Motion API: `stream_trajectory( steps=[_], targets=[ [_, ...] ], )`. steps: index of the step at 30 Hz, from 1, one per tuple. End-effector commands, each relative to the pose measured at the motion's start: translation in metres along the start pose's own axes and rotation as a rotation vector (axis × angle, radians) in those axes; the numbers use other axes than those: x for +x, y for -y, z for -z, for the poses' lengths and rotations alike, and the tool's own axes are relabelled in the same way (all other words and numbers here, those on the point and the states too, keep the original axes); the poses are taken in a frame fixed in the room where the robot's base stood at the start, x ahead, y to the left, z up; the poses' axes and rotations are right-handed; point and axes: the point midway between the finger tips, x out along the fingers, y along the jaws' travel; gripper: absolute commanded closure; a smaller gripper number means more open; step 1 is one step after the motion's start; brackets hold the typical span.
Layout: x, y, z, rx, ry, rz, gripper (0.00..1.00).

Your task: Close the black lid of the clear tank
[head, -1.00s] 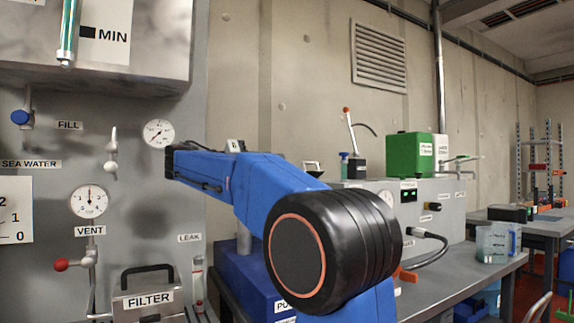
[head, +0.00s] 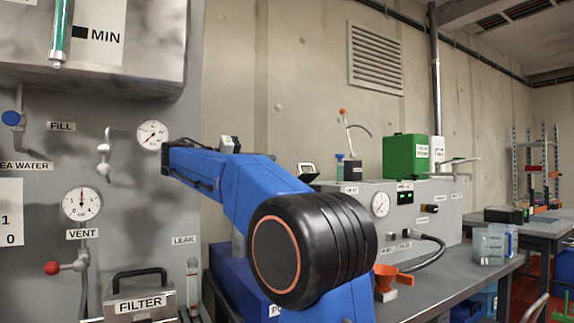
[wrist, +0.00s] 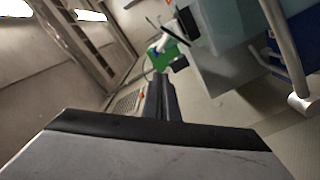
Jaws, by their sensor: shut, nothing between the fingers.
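I cannot make out a clear tank with a black lid for certain in either view. My gripper (wrist: 159,84) shows in the wrist view as two dark fingers side by side, shut and empty, pointing away from the camera. In the head view my blue arm reaches to the left in front of the grey panel, and the fingers do not show there.
A grey panel (head: 110,205) with gauges and valves stands close on the left.

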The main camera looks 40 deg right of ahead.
Motion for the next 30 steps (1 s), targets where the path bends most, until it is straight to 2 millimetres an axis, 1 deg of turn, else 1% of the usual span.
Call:
stream_trajectory(
  steps=[1, 3, 7, 11, 27, 28, 30],
  targets=[
    [0.013, -0.001, 0.006, -0.033, 0.001, -0.002, 1.0],
    [0.025, -0.001, 0.014, -0.078, -0.004, -0.002, 1.0],
    [0.037, -0.001, 0.021, -0.122, -0.009, -0.002, 1.0],
    [0.048, -0.001, 0.021, -0.126, -0.009, -0.002, 1.0],
    [0.134, -0.002, 0.021, -0.124, -0.008, -0.003, 1.0],
    [0.138, -0.002, 0.021, -0.124, -0.008, -0.003, 1.0],
    [0.132, -0.003, 0.012, -0.124, -0.011, -0.001, 1.0]
  ],
)
